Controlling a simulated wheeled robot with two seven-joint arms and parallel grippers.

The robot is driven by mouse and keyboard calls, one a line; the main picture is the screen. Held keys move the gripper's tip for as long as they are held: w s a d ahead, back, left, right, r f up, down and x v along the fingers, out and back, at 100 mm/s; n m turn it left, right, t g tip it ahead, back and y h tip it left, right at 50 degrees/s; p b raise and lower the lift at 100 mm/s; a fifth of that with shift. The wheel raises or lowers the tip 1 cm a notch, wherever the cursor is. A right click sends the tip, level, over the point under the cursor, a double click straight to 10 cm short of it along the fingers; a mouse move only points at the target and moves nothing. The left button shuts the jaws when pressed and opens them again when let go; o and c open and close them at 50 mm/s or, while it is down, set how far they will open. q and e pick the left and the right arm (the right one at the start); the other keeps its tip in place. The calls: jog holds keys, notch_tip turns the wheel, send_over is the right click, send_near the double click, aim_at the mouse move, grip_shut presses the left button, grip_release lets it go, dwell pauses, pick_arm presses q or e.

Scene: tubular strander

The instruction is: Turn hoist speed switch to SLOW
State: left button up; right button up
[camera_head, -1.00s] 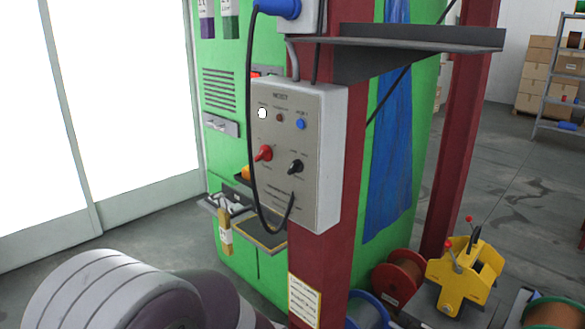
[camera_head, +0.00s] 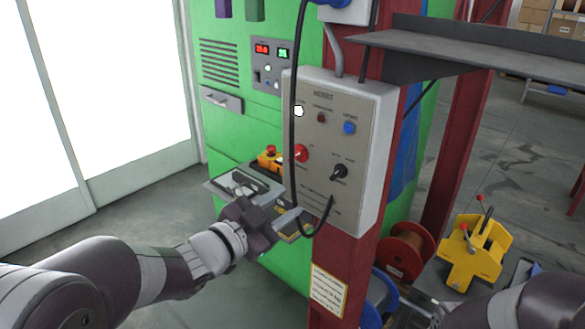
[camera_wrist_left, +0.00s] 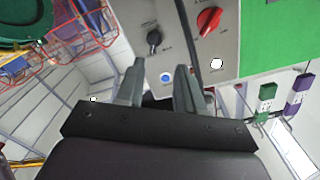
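The grey hoist control box (camera_head: 348,110) is fixed to a dark red post. It carries a red rotary knob (camera_head: 301,153) and a black rotary switch (camera_head: 339,172); their small labels are too blurred to read. The black switch also shows in the left wrist view (camera_wrist_left: 154,38), beyond my fingertips, with the red knob (camera_wrist_left: 208,20) to its right. My left gripper (camera_head: 288,220) is below and left of the black switch, apart from it. Its two fingers (camera_wrist_left: 158,76) are spread with nothing between them. My right arm shows at the lower right, but its gripper cannot be made out.
A black cable (camera_head: 294,120) loops down the box front near the red knob. A grey shelf (camera_head: 470,58) juts out at upper right. An orange box with a red button (camera_head: 270,158) sits on a ledge behind my left gripper. A yellow fixture (camera_head: 470,250) stands lower right.

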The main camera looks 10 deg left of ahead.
aim_at(334, 175)
pick_arm(q)
jog(key=p+x, duration=0.1)
jog(key=x, duration=0.3)
jog(key=p+x, duration=0.1)
jog(key=x, duration=0.3)
jog(key=d+p+x, duration=0.1)
jog(key=p+x, duration=0.1)
jog(key=x, duration=0.2)
jog(key=shift+s+r, duration=0.25)
jog(key=shift+s, duration=0.05)
jog(key=shift+w+d, duration=0.1)
jog(key=shift+d, duration=0.3)
jog(key=shift+w+a, duration=0.1)
jog(key=shift+a, duration=0.05)
jog(key=shift+c, duration=1)
grip_shut()
pick_arm(e)
jog(key=r, duration=0.2)
jog(key=d+r, duration=0.1)
jog(key=r, duration=0.1)
jog(key=shift+s, duration=0.25)
